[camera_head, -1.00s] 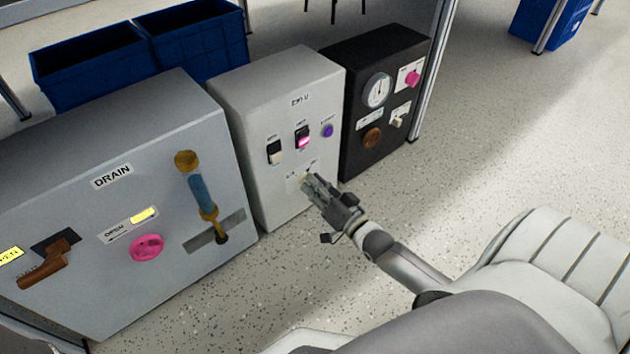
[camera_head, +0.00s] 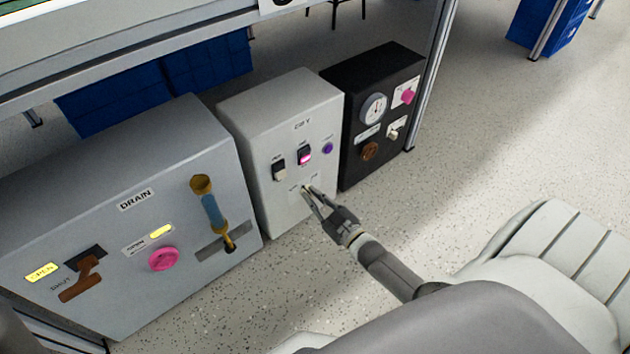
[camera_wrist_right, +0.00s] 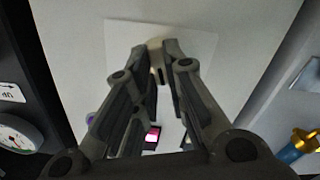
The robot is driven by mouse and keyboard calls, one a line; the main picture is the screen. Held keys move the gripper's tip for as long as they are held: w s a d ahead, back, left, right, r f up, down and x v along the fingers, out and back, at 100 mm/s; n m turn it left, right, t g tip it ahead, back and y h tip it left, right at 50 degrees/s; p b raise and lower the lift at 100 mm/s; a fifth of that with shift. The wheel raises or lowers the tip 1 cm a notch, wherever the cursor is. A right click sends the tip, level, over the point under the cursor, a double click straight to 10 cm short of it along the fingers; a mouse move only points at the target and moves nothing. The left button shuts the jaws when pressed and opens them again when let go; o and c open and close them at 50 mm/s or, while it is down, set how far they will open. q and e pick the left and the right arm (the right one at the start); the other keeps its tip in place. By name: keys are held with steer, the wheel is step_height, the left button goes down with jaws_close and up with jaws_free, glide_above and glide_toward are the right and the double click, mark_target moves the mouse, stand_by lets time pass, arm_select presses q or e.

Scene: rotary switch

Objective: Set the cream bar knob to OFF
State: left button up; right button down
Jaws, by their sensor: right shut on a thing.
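The small cream bar knob (camera_head: 306,189) is low on the front of the light grey middle box, largely hidden by my fingers. My right gripper (camera_head: 312,192) reaches it from the lower right, its fingertips closed around it. In the right wrist view, the cream knob (camera_wrist_right: 156,46) shows between the two dark fingertips (camera_wrist_right: 160,58), in front of a pale plate. The plate's position marks are too small or hidden to read, so I cannot tell the knob's setting. My left gripper is not in view.
Above the knob are a black-and-white switch (camera_head: 279,169), a lit pink switch (camera_head: 304,154) and a purple button (camera_head: 327,148). The grey DRAIN box (camera_head: 110,235) stands left, a black gauge box (camera_head: 352,160) right. Floor (camera_head: 480,150) on the right is clear.

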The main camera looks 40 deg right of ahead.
steer(key=n+p, duration=0.1)
steer(key=n, duration=0.3)
steer(key=shift+a+n, duration=0.1)
steer(key=shift+n, duration=0.6)
steer(key=c, duration=1.5)
jaws_free()
steer(key=s, duration=0.8)
steer(key=s+d, duration=0.1)
steer(key=s, duration=0.3)
steer(key=shift+s+f, duration=0.1)
